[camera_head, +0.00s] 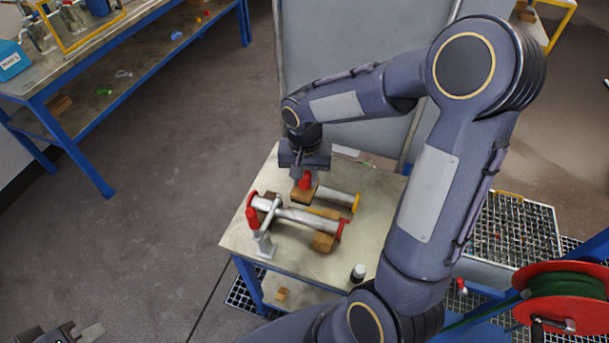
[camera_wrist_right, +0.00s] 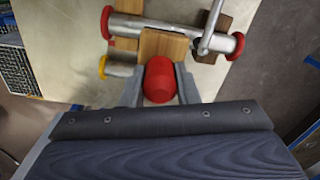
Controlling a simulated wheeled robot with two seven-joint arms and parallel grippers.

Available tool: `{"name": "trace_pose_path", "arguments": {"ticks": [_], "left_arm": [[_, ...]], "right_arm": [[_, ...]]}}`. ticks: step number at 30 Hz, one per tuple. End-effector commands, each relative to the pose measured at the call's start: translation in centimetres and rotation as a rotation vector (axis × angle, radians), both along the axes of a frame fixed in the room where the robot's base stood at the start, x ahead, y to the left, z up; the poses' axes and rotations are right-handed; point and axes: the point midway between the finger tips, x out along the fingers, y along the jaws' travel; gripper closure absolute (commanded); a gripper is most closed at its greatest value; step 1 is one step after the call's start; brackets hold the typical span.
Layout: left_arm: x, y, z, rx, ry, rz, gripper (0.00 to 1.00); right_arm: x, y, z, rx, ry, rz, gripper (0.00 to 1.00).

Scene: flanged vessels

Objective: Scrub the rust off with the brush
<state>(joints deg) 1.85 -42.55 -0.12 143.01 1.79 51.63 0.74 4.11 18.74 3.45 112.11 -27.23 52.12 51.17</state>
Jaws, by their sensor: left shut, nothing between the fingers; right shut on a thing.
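My right gripper (camera_head: 305,173) is shut on a red handle (camera_head: 305,180), which also shows between the fingers in the right wrist view (camera_wrist_right: 160,80). A wooden block (camera_head: 302,195) sits just beyond the handle, close to the pipes; it looks like the brush's head, and its underside is hidden. A grey pipe with red flanges (camera_head: 292,215) lies across the bench. Behind it lies a grey pipe with a yellow flange (camera_head: 340,196), partly covered by the wooden block. I cannot make out rust clearly. My left gripper (camera_head: 88,333) is shut and empty at the bottom left, away from the bench.
Wooden supports (camera_head: 324,242) hold the red-flanged pipe on the bench (camera_head: 238,232). A small white bottle with a black top (camera_head: 357,272) stands at the front. A red hose reel (camera_head: 570,290) is at right.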

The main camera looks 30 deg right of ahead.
Motion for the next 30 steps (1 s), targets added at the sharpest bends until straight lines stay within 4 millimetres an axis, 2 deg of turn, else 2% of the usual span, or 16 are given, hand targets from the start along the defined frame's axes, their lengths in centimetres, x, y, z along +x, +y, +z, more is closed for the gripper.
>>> {"name": "trace_pose_path", "arguments": {"ticks": [9,13,30], "left_arm": [[0.0,0.0,-0.6,0.0,0.001,0.0,1.0],[0.0,0.0,-1.3,0.0,0.0,0.0,1.0],[0.0,0.0,-7.3,0.0,0.0,0.0,1.0]], "right_arm": [[0.0,0.0,-0.2,-0.001,-0.001,0.0,0.9],[0.0,0.0,-1.0,0.001,0.001,0.0,0.9],[0.0,0.0,-7.6,0.0,0.001,0.0,0.9]]}}
